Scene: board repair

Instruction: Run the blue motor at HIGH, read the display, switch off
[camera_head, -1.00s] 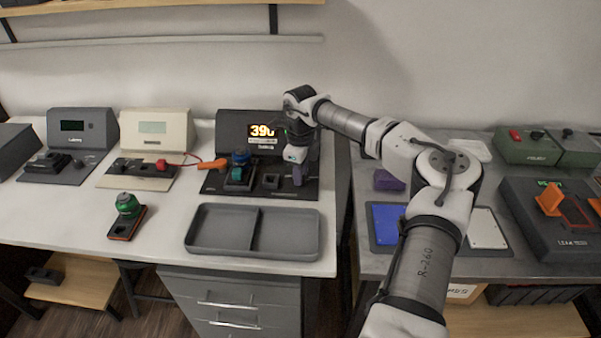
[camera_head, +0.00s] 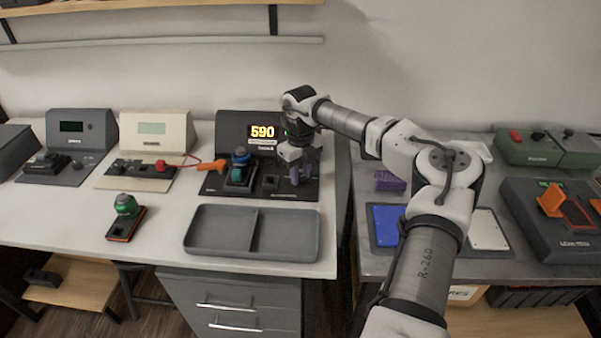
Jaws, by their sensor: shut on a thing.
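The blue motor (camera_head: 240,157) sits upright in a holder on the dark test station (camera_head: 215,187), at the station's left part. The station's display (camera_head: 262,132) is lit and reads 590 in orange. My gripper (camera_head: 295,178) is low over the right end of the station's base, to the right of the motor. It is shut on the purple-grey control knob (camera_head: 294,175), which shows between the fingers. The fingers hide most of the knob, and I cannot read its setting marks.
An orange-handled probe (camera_head: 211,166) lies left of the motor. A grey two-part tray (camera_head: 190,240) stands in front. A green motor (camera_head: 125,204) stands in a small holder at the left. A second bench (camera_head: 455,265) is at the right.

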